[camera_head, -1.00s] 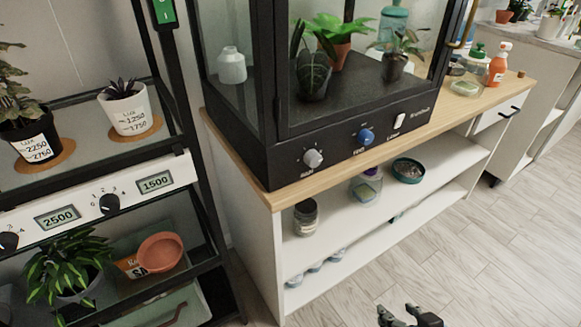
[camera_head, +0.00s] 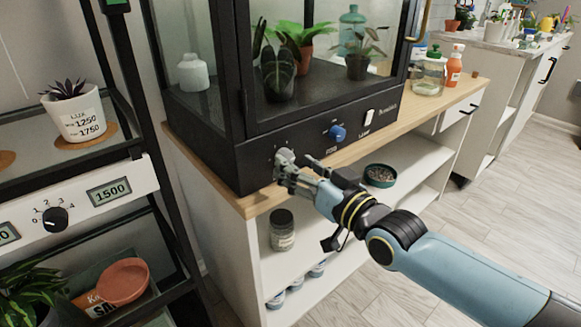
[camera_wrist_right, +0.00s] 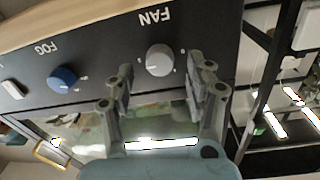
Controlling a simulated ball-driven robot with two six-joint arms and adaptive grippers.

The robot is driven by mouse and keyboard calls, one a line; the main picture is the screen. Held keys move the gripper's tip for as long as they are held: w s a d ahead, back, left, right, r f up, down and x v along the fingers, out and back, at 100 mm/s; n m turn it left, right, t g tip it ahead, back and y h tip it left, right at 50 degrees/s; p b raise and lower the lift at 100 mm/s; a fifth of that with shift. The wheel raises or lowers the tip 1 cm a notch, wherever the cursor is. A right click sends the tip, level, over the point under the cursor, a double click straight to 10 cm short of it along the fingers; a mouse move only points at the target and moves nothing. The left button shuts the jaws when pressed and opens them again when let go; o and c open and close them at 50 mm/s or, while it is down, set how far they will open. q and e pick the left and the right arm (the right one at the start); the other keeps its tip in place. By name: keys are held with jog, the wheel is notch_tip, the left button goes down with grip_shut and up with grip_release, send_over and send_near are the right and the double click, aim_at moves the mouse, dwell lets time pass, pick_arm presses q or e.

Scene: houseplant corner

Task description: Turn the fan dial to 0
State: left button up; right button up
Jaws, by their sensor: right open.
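The fan dial (camera_head: 285,156) is a light grey round knob on the cabinet's black front panel. In the right wrist view, the fan dial (camera_wrist_right: 159,59) sits under the upside-down word FAN. My right gripper (camera_head: 293,170) is at the panel, open, with its fingers partly covering the dial in the head view. In the wrist view its fingertips (camera_wrist_right: 161,72) are on either side of the dial, with gaps showing. I cannot tell whether it touches the dial or read the dial's setting. My left gripper is not in view.
A blue fog knob (camera_head: 338,132) and a white lamp switch (camera_head: 369,117) are on the same panel. The glass plant cabinet stands on a wooden-topped shelf unit (camera_head: 232,201). A black plant rack with a black dial (camera_head: 56,219) stands at left. Floor is open at right.

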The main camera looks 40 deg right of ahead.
jog(key=shift+w, duration=1.2)
grip_shut()
